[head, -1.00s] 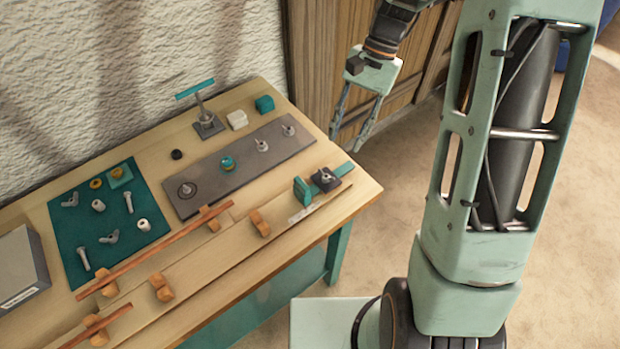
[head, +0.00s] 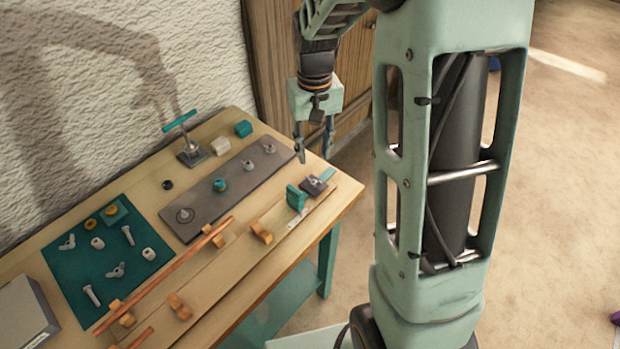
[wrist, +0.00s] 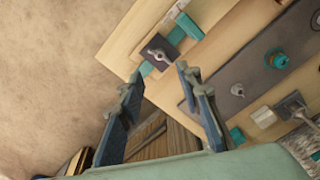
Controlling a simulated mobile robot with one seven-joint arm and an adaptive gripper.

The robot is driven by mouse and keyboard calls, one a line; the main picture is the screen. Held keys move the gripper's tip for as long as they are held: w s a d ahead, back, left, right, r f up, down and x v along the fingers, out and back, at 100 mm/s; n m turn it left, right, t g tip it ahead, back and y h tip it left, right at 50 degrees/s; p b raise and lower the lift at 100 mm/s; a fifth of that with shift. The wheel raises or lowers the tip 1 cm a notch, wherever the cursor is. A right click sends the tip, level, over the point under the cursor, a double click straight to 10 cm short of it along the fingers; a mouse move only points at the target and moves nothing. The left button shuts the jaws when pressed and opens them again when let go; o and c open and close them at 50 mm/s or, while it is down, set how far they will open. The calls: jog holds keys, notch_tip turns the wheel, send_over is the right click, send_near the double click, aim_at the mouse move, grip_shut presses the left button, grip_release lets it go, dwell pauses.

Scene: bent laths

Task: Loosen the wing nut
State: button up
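A small grey wing nut (head: 314,182) sits on a dark square block at the right end of the workbench. The wing nut also shows in the wrist view (wrist: 158,55), on its dark block beside a teal strip (wrist: 146,68). A teal upright block (head: 296,198) stands just left of it. My gripper (head: 314,156) hangs near the bench's right end, its fingers pointing down. In the wrist view the fingers (wrist: 157,83) are spread apart with nothing between them, and the wing nut appears beyond the fingertips. The gripper's exact height above the bench is hard to tell.
A grey plate (head: 236,180) behind carries several studs, some with winged tops. A T-handled tool (head: 190,150) stands at the back. A teal mat (head: 75,265) holds loose hardware. Orange laths (head: 170,270) rest on wooden blocks along the front.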

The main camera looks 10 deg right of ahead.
aim_at(313, 182)
notch_tip(313, 182, down, 10)
jog(key=shift+r, duration=0.1)
dwell(0.4)
grip_shut()
